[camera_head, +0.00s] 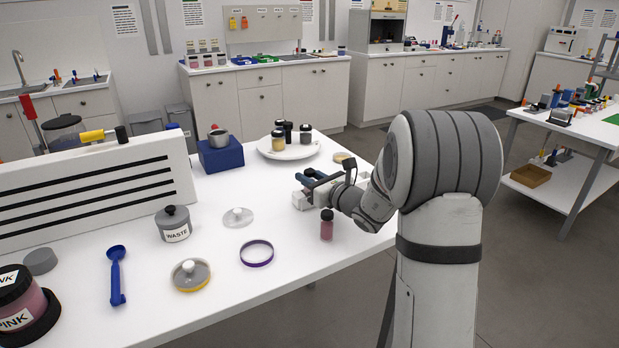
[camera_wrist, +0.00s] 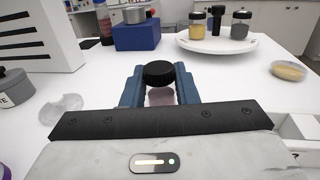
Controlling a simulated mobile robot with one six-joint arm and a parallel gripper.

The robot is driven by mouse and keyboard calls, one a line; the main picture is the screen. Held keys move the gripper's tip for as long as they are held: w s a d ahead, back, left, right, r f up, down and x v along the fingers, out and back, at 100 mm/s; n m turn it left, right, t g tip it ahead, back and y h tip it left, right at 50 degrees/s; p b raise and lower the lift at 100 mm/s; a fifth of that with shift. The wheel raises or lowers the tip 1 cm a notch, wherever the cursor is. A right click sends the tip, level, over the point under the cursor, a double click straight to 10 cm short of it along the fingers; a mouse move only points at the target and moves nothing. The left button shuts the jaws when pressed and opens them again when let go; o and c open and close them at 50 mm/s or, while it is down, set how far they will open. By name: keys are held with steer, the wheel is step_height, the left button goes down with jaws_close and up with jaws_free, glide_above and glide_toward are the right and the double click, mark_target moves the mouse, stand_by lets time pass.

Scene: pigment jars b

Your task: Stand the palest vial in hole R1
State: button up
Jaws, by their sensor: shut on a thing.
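My gripper (camera_head: 308,178) is low over the right part of the white table. In the wrist view its blue fingers (camera_wrist: 159,92) are shut on a pale pinkish vial (camera_wrist: 160,97) with a black cap, which looks upright. Its base is hidden by the gripper body, so I cannot tell whether it touches the table. In the head view a rose-pink vial (camera_head: 327,229) with a dark cap shows just on the near side of my gripper; I cannot tell whether it is the held one. A yellow vial (camera_head: 278,143) and a grey vial (camera_head: 305,136) stand on a plate. Hole R1 cannot be made out.
The white plate (camera_head: 268,153) and a blue block (camera_head: 220,158) with a metal pot are at the back. The table's right edge is close to my arm.

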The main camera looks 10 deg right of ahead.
mark_target(310, 171)
steer(key=shift+f+b, duration=0.95)
steer(key=shift+f, duration=0.05)
steer(key=o, duration=1)
steer(key=shift+r, duration=0.2)
step_height(310, 171, up, 10)
steer(key=shift+f+p, duration=0.15)
steer(key=shift+p, duration=0.6)
